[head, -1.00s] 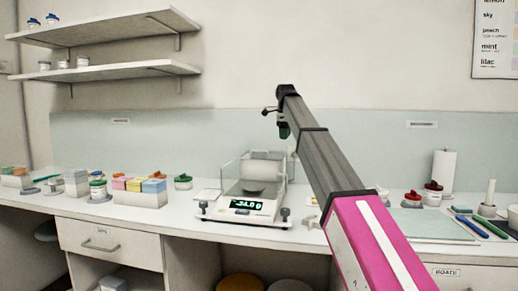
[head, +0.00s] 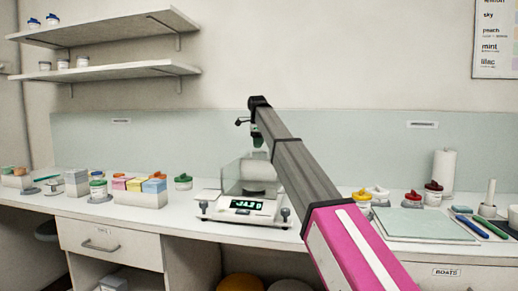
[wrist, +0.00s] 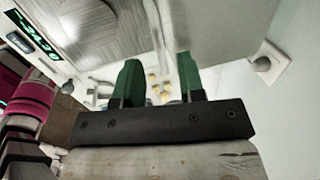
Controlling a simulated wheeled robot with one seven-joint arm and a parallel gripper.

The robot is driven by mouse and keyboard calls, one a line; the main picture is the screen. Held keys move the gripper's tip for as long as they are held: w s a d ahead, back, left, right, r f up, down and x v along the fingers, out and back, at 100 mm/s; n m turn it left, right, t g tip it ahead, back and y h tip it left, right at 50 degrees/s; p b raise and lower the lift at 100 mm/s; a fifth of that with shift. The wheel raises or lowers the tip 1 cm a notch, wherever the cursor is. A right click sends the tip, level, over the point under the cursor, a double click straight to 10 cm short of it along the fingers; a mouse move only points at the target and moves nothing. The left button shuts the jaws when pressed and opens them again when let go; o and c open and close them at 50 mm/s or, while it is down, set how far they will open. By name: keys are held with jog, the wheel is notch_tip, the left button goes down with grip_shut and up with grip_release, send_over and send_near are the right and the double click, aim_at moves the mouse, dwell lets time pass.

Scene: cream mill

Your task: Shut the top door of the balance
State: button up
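The balance (head: 241,206) stands on the bench with its clear glass draft shield (head: 231,176) and a lit green display. I cannot make out its top door clearly, nor how far open it is. My gripper (head: 257,141) has green fingers and hangs just above the shield, toward its back right; my arm hides part of the shield's right side. In the wrist view the fingers (wrist: 159,78) are apart, with blurred pale surfaces and small yellowish things beyond them. The balance's display (wrist: 35,35) shows at the upper left there. I see nothing clearly held.
A box of coloured packets (head: 139,193) stands left of the balance. Lidded jars (head: 376,196) and a green-grey mat (head: 425,224) lie to the right, beside a paper roll (head: 443,172). Wall shelves (head: 105,75) are at upper left.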

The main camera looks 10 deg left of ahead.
jog(key=shift+w+f, duration=0.15)
jog(key=shift+f, duration=0.45)
jog(key=shift+w+f, duration=0.15)
jog(key=shift+f, duration=0.45)
grip_shut()
